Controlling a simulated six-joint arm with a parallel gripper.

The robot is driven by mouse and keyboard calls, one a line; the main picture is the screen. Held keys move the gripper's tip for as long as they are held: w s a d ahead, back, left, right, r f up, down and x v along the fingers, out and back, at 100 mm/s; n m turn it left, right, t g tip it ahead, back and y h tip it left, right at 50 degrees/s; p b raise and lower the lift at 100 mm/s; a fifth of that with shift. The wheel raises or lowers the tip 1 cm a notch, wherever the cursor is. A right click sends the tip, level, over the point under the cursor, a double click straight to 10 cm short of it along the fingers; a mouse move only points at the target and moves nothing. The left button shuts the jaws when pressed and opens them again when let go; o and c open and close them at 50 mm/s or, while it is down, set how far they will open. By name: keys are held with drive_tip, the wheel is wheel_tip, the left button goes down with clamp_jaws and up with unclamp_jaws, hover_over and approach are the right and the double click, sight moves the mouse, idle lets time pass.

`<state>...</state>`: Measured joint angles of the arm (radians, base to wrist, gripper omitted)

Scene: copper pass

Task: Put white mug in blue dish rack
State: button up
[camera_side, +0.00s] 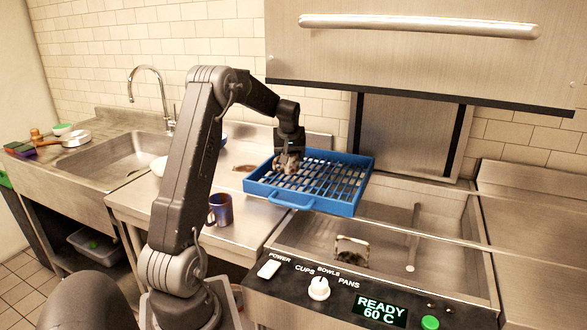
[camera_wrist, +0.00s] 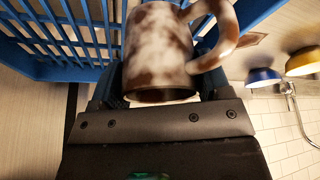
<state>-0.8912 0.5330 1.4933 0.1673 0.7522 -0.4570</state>
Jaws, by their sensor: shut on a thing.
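The white mug (camera_side: 287,164) is stained with brown patches. My gripper (camera_side: 290,152) is shut on it, above the left-middle part of the blue dish rack (camera_side: 290,200). In the wrist view the mug (camera_wrist: 160,45) sits between the jaws (camera_wrist: 155,92), its dark opening facing the gripper and its handle to the right. The rack's blue bars (camera_wrist: 60,70) show behind and beside it. I cannot tell whether the mug touches the bars.
A white bowl (camera_side: 159,166) is further back. A sink with a tap (camera_side: 150,85) is at the left. The open steel basin (camera_side: 430,250) with a control panel is at the right, holding a small object (camera_side: 351,250).

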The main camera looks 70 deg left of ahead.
sight(289, 166)
drive_tip(key=shift+f, duration=1.95)
drive_tip(key=shift+f, duration=0.2)
drive_tip(key=o, duration=1)
drive_tip(key=shift+o, duration=0.2)
drive_tip(key=v, duration=1.2)
drive_tip(key=shift+r, duration=0.2)
